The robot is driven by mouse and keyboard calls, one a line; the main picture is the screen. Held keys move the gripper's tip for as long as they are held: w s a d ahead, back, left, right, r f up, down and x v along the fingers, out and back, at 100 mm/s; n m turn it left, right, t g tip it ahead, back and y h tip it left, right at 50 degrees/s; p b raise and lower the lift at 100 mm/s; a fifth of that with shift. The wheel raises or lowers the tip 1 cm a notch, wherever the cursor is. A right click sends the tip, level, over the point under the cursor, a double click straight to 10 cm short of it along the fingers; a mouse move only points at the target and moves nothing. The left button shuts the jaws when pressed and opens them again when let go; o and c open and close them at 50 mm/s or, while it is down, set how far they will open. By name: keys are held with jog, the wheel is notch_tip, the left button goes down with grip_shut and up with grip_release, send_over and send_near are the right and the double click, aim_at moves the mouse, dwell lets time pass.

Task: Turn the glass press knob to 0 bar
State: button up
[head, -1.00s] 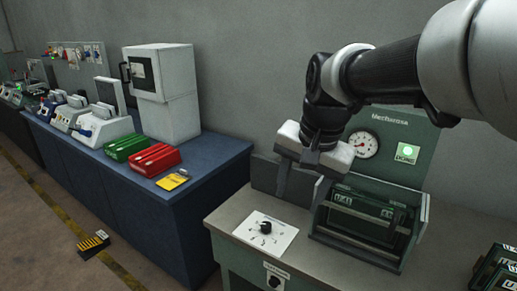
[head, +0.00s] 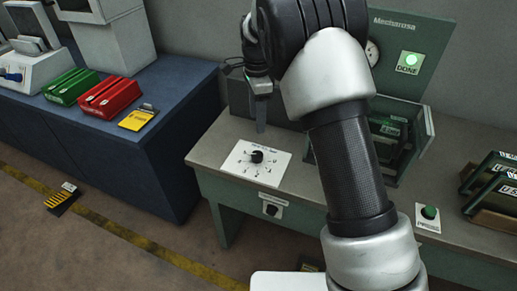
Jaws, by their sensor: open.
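The glass press is the green machine (head: 440,55) at the back right, with a lit green DONE light (head: 410,61). Its gauge (head: 373,52) is mostly hidden behind my arm. A black knob (head: 257,157) sits on a white dial plate (head: 243,172) on the bench top. A second black knob (head: 271,210) is on the bench's front face; I cannot read its label. My gripper (head: 261,115) is open, pointing down above and behind the dial plate, apart from the knob. Only one finger shows clearly; the rest is behind my arm.
The grey-topped bench (head: 212,150) carries a green button (head: 429,212) at right and dark framed parts in a brown holder (head: 490,215).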

aim_at(257, 154)
notch_tip(257, 154, down, 15)
jog(key=shift+r, duration=0.1)
dwell(0.3)
jog(key=c, duration=1)
jog(key=shift+c, duration=0.2)
